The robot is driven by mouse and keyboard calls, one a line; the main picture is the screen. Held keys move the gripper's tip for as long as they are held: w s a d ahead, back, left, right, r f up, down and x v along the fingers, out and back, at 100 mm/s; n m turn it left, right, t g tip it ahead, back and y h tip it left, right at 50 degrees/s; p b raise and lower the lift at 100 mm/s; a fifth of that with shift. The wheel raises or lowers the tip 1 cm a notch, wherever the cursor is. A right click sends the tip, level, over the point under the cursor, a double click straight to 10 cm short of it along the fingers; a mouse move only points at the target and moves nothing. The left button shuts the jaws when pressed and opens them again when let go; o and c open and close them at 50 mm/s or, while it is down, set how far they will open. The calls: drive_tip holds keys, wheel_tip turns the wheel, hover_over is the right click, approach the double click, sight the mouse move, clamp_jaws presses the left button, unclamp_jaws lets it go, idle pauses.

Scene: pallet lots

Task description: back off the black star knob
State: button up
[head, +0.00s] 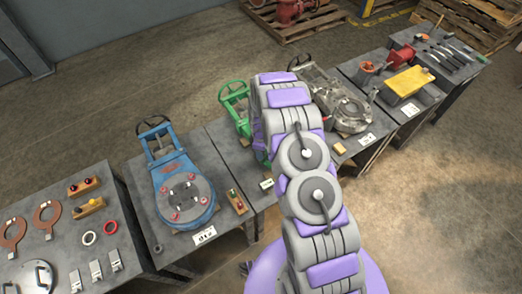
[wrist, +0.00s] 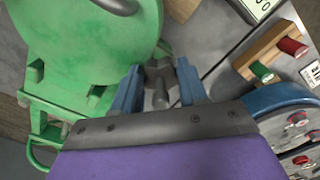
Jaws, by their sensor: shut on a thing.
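The black star knob (wrist: 161,78) shows in the wrist view as a dark grey lobed piece with a stem. It sits between the two blue fingers of my gripper (wrist: 160,85), which is shut on it. The knob is right beside the green valve body (wrist: 85,35), near its lower right edge in the wrist view. In the head view my arm hides the knob, my gripper and much of the green valve (head: 234,95).
The blue valve (head: 181,190) stands on the table to the left and its edge shows in the wrist view (wrist: 278,100). A wooden block with red and green knobs (wrist: 275,52) lies near my gripper. A bare-metal valve (head: 340,105) is to the right. Floor at lower right is clear.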

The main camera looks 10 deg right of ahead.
drive_tip(key=shift+w+r, duration=0.1)
drive_tip(key=shift+w, duration=0.05)
drive_tip(key=o, duration=1.1)
drive_tip(key=shift+c, duration=0.2)
wheel_tip(320, 180, up, 17)
drive_tip(key=p, duration=0.1)
drive_tip(key=shift+p, duration=0.3)
